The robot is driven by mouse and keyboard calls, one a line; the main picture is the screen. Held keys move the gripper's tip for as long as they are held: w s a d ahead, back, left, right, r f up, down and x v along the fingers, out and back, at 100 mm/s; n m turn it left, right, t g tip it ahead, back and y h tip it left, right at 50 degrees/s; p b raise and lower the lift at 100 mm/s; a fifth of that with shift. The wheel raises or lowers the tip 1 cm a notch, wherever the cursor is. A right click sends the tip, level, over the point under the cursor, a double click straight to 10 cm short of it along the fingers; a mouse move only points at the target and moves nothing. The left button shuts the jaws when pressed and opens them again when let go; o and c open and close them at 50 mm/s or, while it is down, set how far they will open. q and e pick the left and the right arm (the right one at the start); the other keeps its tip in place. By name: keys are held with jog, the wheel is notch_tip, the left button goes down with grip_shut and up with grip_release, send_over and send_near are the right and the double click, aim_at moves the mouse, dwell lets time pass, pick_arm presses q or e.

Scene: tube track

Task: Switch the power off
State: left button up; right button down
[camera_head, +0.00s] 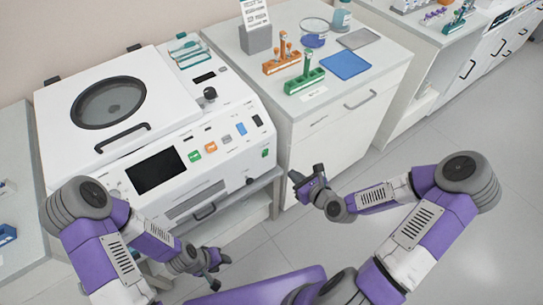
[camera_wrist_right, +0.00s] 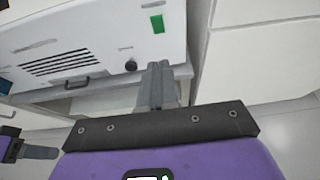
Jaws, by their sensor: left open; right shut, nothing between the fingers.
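A white bench machine (camera_head: 150,150) with a round lid window stands at the left in the head view. Its front carries a dark screen (camera_head: 158,170), green, orange, grey and blue buttons, and a black switch (camera_head: 257,121). A small green part (camera_head: 265,153) sits low at the right of its front; a green part also shows in the right wrist view (camera_wrist_right: 157,23). My right gripper (camera_head: 300,180) is shut and empty, right of the machine and apart from it. Its closed fingers show in the wrist view (camera_wrist_right: 155,85). My left gripper (camera_head: 216,266) is open and empty, below the machine's front.
A black knob (camera_wrist_right: 131,66) and a vent lie below the green part. A white cabinet (camera_head: 340,140) stands to the right, with orange (camera_head: 282,62) and green (camera_head: 305,78) racks and a blue mat (camera_head: 346,64) on top. The floor (camera_head: 440,160) at right is clear.

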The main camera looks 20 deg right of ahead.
jog(key=shift+w, duration=0.1)
jog(key=b, duration=0.4)
send_near(266, 152)
notch_tip(266, 152, down, 4)
jog(key=w, duration=0.2)
jog(key=shift+w+a+r, duration=0.15)
jog(key=shift+w+a, duration=0.2)
jog(key=shift+w, duration=0.25)
jog(key=shift+w+a+r, duration=0.15)
jog(key=shift+w+a, duration=0.25)
jog(key=shift+w, duration=0.2)
jog(key=shift+w+a+r, duration=0.1)
jog(key=shift+w+a, duration=0.1)
jog(key=shift+w, duration=0.35)
